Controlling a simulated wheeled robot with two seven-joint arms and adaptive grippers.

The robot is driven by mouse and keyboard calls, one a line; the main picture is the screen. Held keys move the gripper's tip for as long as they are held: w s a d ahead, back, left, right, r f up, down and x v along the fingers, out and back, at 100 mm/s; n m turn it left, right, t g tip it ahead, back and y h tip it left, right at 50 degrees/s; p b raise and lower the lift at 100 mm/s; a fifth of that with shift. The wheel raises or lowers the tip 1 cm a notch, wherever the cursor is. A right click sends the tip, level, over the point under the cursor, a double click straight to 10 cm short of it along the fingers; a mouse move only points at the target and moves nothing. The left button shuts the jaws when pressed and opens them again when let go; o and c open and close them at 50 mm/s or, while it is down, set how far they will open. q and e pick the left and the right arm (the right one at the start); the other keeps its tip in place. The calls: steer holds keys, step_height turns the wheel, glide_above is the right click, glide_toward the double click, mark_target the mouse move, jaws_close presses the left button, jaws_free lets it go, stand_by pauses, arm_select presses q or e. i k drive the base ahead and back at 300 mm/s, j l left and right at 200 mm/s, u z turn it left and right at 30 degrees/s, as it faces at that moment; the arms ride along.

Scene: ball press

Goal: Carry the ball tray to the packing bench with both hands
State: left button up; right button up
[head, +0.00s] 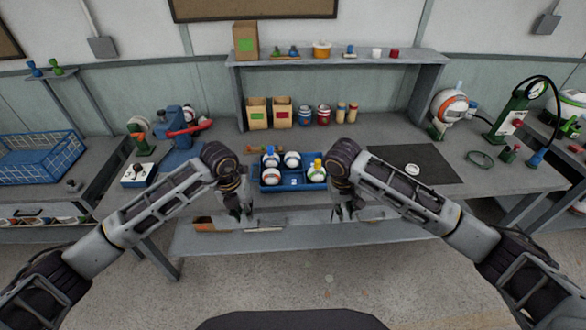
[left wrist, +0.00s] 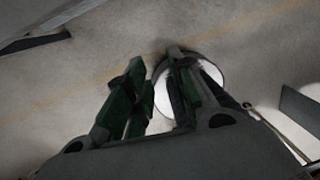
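The blue ball tray (head: 293,186) sits near the front edge of the workbench and holds several white balls with coloured bands or tops. My left gripper (head: 240,212) is at the tray's left, pointing down in front of the bench edge, apart from the tray. In the left wrist view its two dark green fingers (left wrist: 155,82) stand apart with nothing held between them. My right gripper (head: 346,212) hangs at the tray's right, also pointing down; its fingers look apart and empty, though small in the head view.
The workbench (head: 225,140) carries a blue press with a red handle (head: 185,130) at left and a dark mat (head: 440,165) with a white ring at right. A gauge device (head: 515,108) stands further right. A blue wire basket (head: 40,155) is at far left. A lower shelf (head: 300,238) runs below.

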mark_target(448, 178)
steer(key=i, duration=1.1)
